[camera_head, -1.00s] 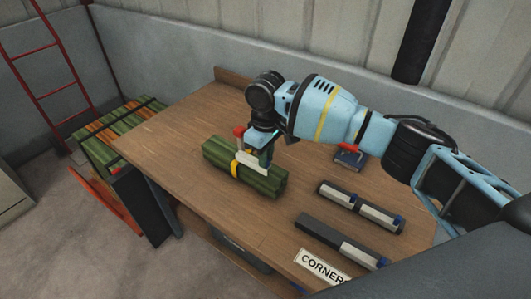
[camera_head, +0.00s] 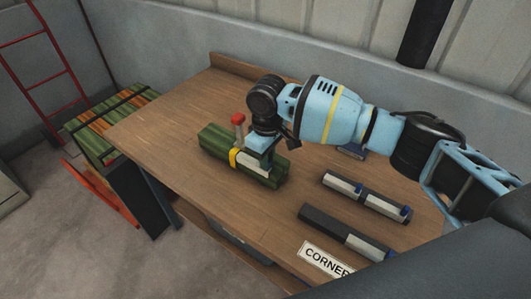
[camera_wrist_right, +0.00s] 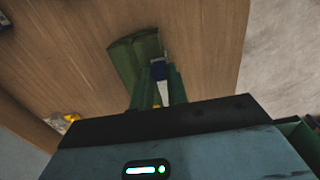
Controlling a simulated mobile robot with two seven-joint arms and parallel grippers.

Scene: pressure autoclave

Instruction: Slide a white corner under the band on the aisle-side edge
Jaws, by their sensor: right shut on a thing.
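A dark green bundle (camera_head: 213,139) lies on the wooden table (camera_head: 190,110), with a yellow band (camera_head: 234,158) around its middle. My right gripper (camera_head: 263,163) is over the bundle, just right of the band, shut on a white corner (camera_head: 250,167). The white corner lies along the bundle's near edge, its left end at the band. I cannot tell whether that end is under the band. In the right wrist view, a white part with a blue end (camera_wrist_right: 159,70) shows between the green fingers (camera_wrist_right: 160,90), against the bundle (camera_wrist_right: 130,58). My left gripper is not in view.
A red-topped part (camera_head: 238,119) stands up by the band. White-and-dark holders with blue ends (camera_head: 366,197) lie to the right, near a CORNER sign (camera_head: 325,260). A striped, strapped stack (camera_head: 105,125) stands left of the table. The table's left part is clear.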

